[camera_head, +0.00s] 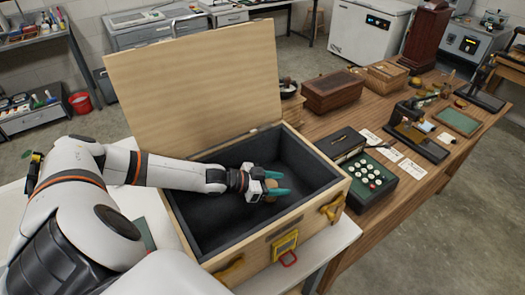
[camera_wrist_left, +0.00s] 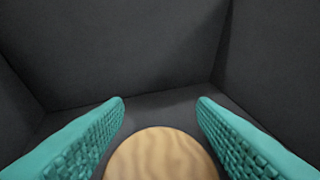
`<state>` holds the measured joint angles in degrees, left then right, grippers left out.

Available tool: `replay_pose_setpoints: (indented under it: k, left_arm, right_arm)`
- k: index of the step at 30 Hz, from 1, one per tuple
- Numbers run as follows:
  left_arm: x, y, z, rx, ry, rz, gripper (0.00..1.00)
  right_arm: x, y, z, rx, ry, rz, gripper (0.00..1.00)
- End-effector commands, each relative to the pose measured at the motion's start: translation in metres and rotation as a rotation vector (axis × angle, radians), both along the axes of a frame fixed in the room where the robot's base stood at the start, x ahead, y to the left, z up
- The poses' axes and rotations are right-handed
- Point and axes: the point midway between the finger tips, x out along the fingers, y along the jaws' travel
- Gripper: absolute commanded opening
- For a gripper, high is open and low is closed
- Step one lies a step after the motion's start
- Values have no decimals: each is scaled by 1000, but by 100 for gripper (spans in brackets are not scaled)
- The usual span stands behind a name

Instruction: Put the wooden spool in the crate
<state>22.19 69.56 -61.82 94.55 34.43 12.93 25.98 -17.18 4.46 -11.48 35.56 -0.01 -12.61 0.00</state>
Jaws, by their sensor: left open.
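The crate (camera_head: 202,265) is a light wooden box with a dark lining, and its lid (camera_head: 195,92) stands open at the back. My left gripper (camera_head: 277,183) is inside the crate, its teal fingers apart. The wooden spool (camera_head: 270,197) is partly hidden by the gripper in the head view. In the left wrist view a round, grained wooden face (camera_wrist_left: 162,155), likely the spool's, lies between and below the open fingers (camera_wrist_left: 160,105). I cannot tell whether the spool touches the crate floor or a finger. My right gripper is not in view.
The crate stands on a white table (camera_head: 340,237). A wooden table to its right holds a dark green keyed device (camera_head: 372,180), a reddish-brown box (camera_head: 332,91) and a microscope-like instrument (camera_head: 418,130). The crate's walls stand close around the left gripper.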

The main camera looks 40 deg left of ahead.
Motion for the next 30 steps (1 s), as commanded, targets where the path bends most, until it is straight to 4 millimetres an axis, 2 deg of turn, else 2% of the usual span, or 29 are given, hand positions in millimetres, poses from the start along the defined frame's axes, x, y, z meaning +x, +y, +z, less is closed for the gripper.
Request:
replay_pose_setpoints:
  k: [1,3,6,13,18,24,30]
  left_arm:
    - [0,0,11,0,-1,0,52]
    - [-11,9,7,3,4,2,52]
    - [-27,19,15,5,5,-1,52]
    - [-63,43,33,6,7,0,52]
    - [-81,55,46,3,3,-3,52]
    - [-91,62,51,1,0,0,52]
    - [-92,62,52,-1,-1,0,52]
  right_arm:
    - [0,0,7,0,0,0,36]
    - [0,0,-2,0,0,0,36]
    - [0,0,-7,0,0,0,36]
    - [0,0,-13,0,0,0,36]
    - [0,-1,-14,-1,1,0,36]
    - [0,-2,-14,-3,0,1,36]
    - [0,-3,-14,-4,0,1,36]
